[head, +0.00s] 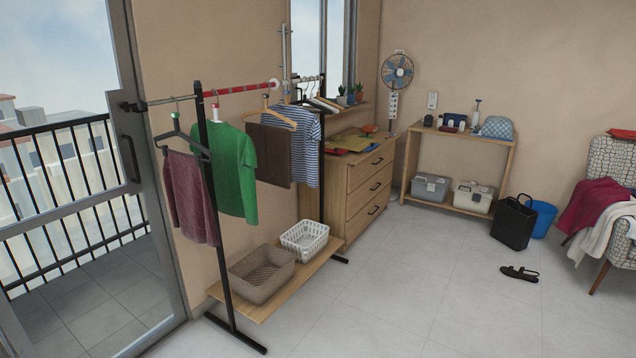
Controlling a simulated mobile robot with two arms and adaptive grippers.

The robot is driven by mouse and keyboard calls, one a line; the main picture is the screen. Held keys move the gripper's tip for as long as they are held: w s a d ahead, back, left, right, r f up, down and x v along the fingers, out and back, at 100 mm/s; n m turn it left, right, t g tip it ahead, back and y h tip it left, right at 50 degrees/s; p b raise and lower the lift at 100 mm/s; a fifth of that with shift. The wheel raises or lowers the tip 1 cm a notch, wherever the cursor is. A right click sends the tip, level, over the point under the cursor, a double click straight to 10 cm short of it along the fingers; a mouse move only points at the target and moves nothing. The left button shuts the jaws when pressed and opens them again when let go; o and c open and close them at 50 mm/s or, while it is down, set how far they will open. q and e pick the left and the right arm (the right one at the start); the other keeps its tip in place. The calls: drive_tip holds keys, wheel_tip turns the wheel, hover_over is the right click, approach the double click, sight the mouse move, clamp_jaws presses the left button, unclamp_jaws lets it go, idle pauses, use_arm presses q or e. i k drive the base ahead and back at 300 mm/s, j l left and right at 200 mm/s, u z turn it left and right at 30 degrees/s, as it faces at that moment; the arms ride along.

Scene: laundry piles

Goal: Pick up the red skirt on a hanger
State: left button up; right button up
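A dark red garment (192,195), which looks like the skirt, hangs at the left end of the clothes rack (222,230). It hangs from a dark hanger (180,134) hooked on the rack's rail, close to the glass door. The rack's black upright passes just right of it, near its right edge. Neither of my grippers is in view.
A green shirt (236,170), a brown cloth (275,155) and a striped shirt (304,140) hang farther along. Two baskets (262,275) (305,240) sit on the rack's low shelf. The glass door (135,170) stands left. Floor (410,275) in front is clear.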

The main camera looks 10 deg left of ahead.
sight(189, 200)
drive_tip(key=i+l+u, duration=0.1)
drive_tip(key=i, duration=0.4)
drive_tip(key=i+l+u, duration=0.1)
drive_tip(key=i, duration=0.35)
drive_tip(key=i+l+u, duration=0.1)
drive_tip(key=i, duration=0.4)
drive_tip(key=i+l+u, duration=0.1)
drive_tip(key=i+l, duration=0.15)
drive_tip(key=i, duration=0.2)
drive_tip(key=i+l, duration=0.25)
drive_tip(key=i, duration=0.25)
drive_tip(key=u, duration=0.05)
